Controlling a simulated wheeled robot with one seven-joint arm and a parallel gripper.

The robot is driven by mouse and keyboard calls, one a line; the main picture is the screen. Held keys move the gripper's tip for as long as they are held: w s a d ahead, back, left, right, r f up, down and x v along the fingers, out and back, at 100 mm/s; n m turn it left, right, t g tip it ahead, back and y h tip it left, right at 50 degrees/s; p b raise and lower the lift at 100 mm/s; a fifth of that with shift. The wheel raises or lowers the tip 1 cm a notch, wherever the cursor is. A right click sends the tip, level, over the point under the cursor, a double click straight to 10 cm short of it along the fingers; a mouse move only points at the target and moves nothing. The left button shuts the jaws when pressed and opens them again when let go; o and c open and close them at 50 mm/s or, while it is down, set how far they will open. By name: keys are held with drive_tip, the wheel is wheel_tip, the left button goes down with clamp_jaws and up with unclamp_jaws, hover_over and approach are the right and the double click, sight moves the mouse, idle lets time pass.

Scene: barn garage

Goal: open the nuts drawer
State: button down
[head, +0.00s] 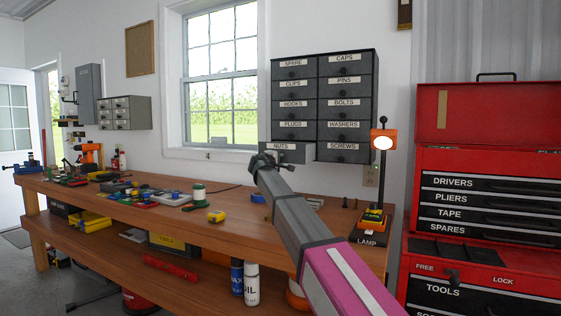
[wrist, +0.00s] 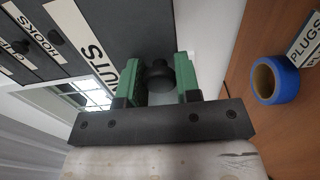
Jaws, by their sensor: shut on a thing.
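The nuts drawer (head: 292,152) is at the bottom left of the dark wall cabinet (head: 376,92). Its front stands out from the cabinet, so it is partly pulled out. How far it is out is hard to tell. My gripper (head: 266,161) is at the drawer's front, reaching up from the lower right. In the wrist view the green fingers of my gripper (wrist: 160,84) are shut on the drawer's dark round knob (wrist: 157,73), one on each side. The NUTS label (wrist: 97,45) is left of the knob. The inside of the drawer is hidden.
The workbench (head: 240,228) lies below, with a blue tape roll (wrist: 275,80) and a lamp (head: 374,215). A PLUGS label (wrist: 307,42) shows at the wrist view's right edge. The window (head: 222,75) is left of the cabinet; a red tool chest (head: 480,165) stands right.

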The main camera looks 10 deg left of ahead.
drive_tip(key=c, duration=0.8)
unclamp_jaws()
drive_tip(key=shift+c, duration=0.2)
drive_tip(key=v, duration=1)
drive_tip(key=shift+s, duration=0.4)
drive_tip(key=shift+s+a, duration=0.1)
drive_tip(key=shift+a, duration=0.05)
